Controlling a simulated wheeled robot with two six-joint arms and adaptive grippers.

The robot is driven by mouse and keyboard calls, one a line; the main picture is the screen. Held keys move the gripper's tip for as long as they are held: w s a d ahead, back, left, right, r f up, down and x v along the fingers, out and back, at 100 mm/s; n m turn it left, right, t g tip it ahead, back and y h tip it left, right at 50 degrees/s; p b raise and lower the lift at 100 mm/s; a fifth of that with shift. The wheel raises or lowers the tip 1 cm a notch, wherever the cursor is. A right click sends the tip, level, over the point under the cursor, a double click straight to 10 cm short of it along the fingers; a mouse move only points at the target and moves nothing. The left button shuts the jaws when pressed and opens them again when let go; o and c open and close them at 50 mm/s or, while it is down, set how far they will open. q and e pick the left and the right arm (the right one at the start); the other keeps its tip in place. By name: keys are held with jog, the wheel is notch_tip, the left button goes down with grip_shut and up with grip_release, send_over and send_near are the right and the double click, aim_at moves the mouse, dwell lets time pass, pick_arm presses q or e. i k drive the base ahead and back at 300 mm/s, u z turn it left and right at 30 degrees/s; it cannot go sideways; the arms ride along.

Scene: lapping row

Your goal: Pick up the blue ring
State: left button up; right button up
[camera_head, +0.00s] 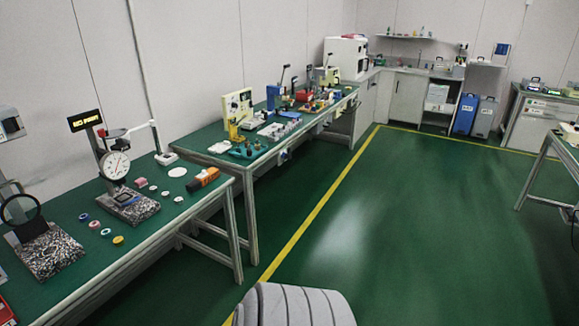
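A small blue ring (84,217) lies flat on the green top of the near workbench (70,201), at the left of the view. Neither of my grippers is in view, and nothing touches the blue ring.
A dial gauge (117,165) on a speckled stone base stands right of the rings. Another speckled block (48,252) with a black hoop stands left. An orange tool (203,179) lies near the bench's right end. The green floor (400,230) is open to the right.

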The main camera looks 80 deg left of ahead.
aim_at(84, 217)
jog(key=u, duration=4.2)
